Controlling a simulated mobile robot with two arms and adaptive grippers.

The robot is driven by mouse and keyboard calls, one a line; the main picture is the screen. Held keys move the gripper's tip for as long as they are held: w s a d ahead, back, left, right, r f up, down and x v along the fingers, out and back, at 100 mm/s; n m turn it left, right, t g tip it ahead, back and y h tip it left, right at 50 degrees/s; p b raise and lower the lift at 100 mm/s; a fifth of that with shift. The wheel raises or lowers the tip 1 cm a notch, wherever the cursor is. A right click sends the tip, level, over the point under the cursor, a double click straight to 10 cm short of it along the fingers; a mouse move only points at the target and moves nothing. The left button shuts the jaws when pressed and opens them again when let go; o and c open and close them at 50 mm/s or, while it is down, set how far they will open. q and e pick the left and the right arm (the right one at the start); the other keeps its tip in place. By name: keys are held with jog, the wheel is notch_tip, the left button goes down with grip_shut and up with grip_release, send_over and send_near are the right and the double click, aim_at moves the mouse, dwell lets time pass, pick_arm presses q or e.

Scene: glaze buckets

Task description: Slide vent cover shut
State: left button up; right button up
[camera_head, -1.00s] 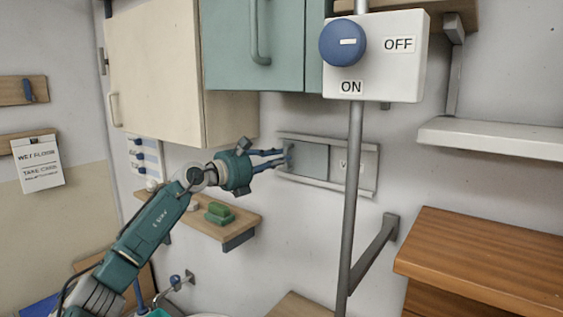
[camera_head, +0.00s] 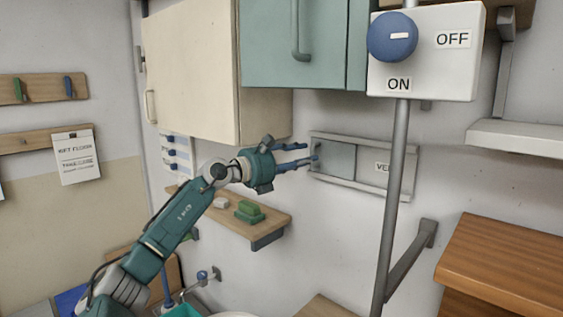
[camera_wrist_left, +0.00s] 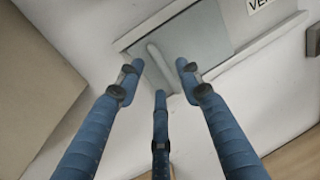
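The vent cover (camera_head: 335,157) is a flat grey plate in a pale railed frame (camera_head: 362,187) on the wall. It sits at the left end of the frame, and a panel with a partly hidden VENT label (camera_head: 382,167) shows to its right. The cover also shows in the left wrist view (camera_wrist_left: 205,38), with a pale upright bar handle (camera_wrist_left: 160,65) near its left end. My left gripper (camera_head: 306,153) is just left of the cover. Its blue fingers (camera_wrist_left: 158,80) are spread, with the handle beyond and between their tips; contact cannot be told. My right gripper is out of view.
A post with an ON/OFF switch box (camera_head: 425,52) stands in front of the frame's right end. Cabinets (camera_head: 190,75) hang above. A small wooden shelf (camera_head: 270,228) with a green block (camera_head: 249,211) is below my left gripper.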

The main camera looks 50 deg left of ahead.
pick_arm(q)
jog(key=s+a, duration=0.1)
jog(key=s, duration=1)
jog(key=shift+s+a, duration=0.25)
jog(key=shift+a, duration=0.05)
jog(key=shift+f, duration=0.1)
